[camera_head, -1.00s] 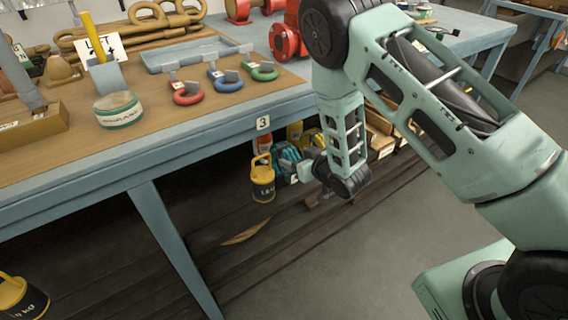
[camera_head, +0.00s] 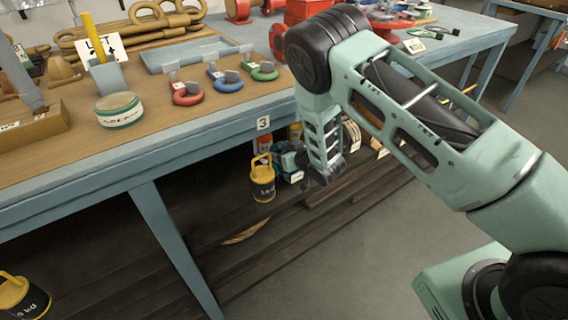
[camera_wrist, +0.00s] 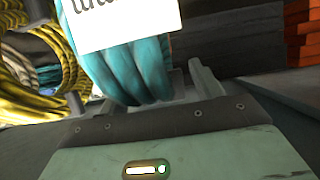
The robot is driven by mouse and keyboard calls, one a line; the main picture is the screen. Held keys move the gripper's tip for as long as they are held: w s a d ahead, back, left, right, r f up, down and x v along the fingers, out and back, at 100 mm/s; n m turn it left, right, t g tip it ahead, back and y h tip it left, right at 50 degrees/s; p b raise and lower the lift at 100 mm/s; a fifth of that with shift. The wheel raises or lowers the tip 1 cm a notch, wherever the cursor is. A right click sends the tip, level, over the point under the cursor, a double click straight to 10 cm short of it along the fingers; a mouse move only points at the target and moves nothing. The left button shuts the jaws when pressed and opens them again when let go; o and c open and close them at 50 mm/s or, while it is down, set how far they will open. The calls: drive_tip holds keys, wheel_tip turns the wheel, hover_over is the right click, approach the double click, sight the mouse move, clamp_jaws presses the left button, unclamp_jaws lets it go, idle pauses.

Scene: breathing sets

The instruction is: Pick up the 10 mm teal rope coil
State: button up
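A teal rope coil (camera_wrist: 130,68) with a white printed label (camera_wrist: 120,20) fills the upper left middle of the wrist view, very close to my gripper. One grey finger (camera_wrist: 207,78) of my gripper shows just right of the coil. The other finger is not clearly visible and may be hidden by the coil. I cannot tell whether the fingers touch it. In the head view, teal items (camera_head: 287,158) lie under the bench, and my gripper (camera_head: 316,180) is low beside them, partly hidden by my forearm.
Yellow rope coils (camera_wrist: 30,85) hang or lie at the left of the wrist view. Stacked orange pieces (camera_wrist: 303,35) are at its right. A yellow-topped weight (camera_head: 262,180) stands left of my gripper. The bench edge (camera_head: 225,133) is above. Open floor (camera_head: 350,250) lies in front.

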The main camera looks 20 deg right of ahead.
clamp_jaws()
drive_tip(key=shift+r, duration=0.1)
drive_tip(key=shift+r, duration=0.15)
